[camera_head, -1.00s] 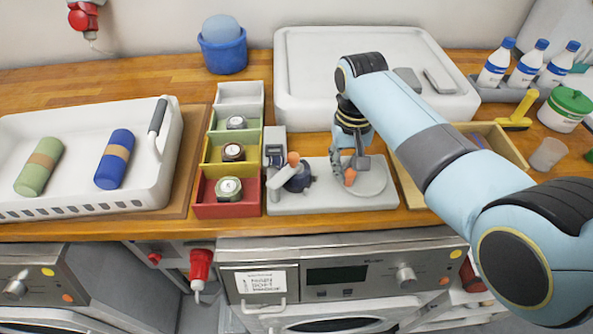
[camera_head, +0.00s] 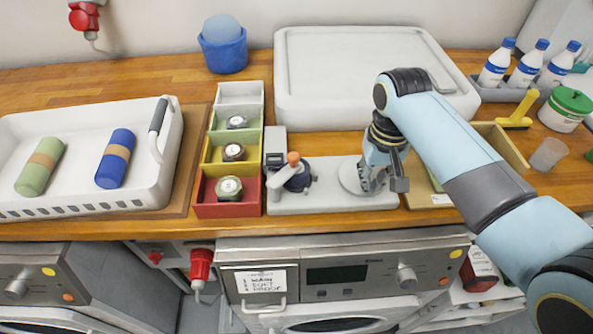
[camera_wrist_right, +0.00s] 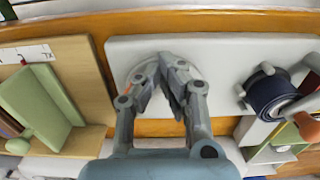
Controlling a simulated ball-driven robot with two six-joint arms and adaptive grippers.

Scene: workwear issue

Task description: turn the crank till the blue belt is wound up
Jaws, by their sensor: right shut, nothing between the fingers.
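A winder on a pale grey base plate (camera_head: 325,203) stands at the table's front edge. On its left is a dark blue coil on a spool (camera_head: 297,179), with an orange-topped lever (camera_head: 293,158) beside it. The coil also shows in the right wrist view (camera_wrist_right: 272,97). On its right is a round grey disc (camera_head: 350,174), partly hidden by my right gripper (camera_head: 374,187). The right gripper is shut and empty, low over the disc. In the right wrist view an orange bit (camera_wrist_right: 127,88) shows beside its finger; I cannot tell whether they touch. No loose belt end is clear.
A box with coloured compartments (camera_head: 203,210) holding several small coils stands left of the winder. A wooden tray (camera_head: 505,146) is close on the right. A big white lidded bin (camera_head: 345,70) stands behind. A white basket (camera_head: 150,200) with two rolls is far left.

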